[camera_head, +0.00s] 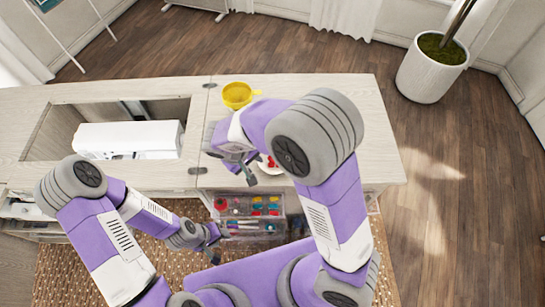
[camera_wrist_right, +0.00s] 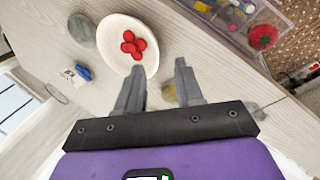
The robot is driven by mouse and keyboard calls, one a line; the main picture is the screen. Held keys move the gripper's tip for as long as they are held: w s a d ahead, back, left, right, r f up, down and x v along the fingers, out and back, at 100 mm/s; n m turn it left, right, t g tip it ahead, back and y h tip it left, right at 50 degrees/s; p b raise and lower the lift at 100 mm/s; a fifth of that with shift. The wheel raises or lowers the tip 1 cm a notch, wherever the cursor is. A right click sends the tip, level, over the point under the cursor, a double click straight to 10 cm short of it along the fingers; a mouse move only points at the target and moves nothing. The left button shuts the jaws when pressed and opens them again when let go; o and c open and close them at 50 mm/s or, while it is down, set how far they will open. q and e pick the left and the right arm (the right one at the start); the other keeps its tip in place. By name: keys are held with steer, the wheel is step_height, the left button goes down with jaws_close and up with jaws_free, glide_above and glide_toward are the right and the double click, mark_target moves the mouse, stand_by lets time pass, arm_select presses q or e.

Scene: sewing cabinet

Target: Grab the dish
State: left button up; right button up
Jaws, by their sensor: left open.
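In the head view the dish (camera_head: 273,171) is partly hidden by my right arm. My right gripper (camera_wrist_right: 159,72) is open and empty; its fingertips point at the dish's near edge, and I cannot tell whether they touch it. In the head view my right gripper (camera_head: 246,172) is over the tabletop, just left of the dish. My left gripper (camera_head: 212,243) is open, low in front of the cabinet, beside the clear drawer box.
A yellow cup (camera_head: 238,95) stands at the tabletop's back. A sewing machine (camera_head: 130,137) sits in the left recess. A clear organizer (camera_head: 258,212) is at the front, with a red pincushion (camera_wrist_right: 263,37). A grey round item (camera_wrist_right: 82,30) and a blue item (camera_wrist_right: 83,72) lie near the dish.

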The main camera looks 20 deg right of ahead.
mark_target(262, 167)
steer(key=x, duration=0.2)
steer(key=b+x, duration=0.1)
steer(key=x, duration=0.1)
steer(key=b+x, duration=0.1)
steer(key=x, duration=0.2)
steer(key=shift+d+r, duration=0.1)
steer(key=shift+d, duration=0.25)
jaws_close()
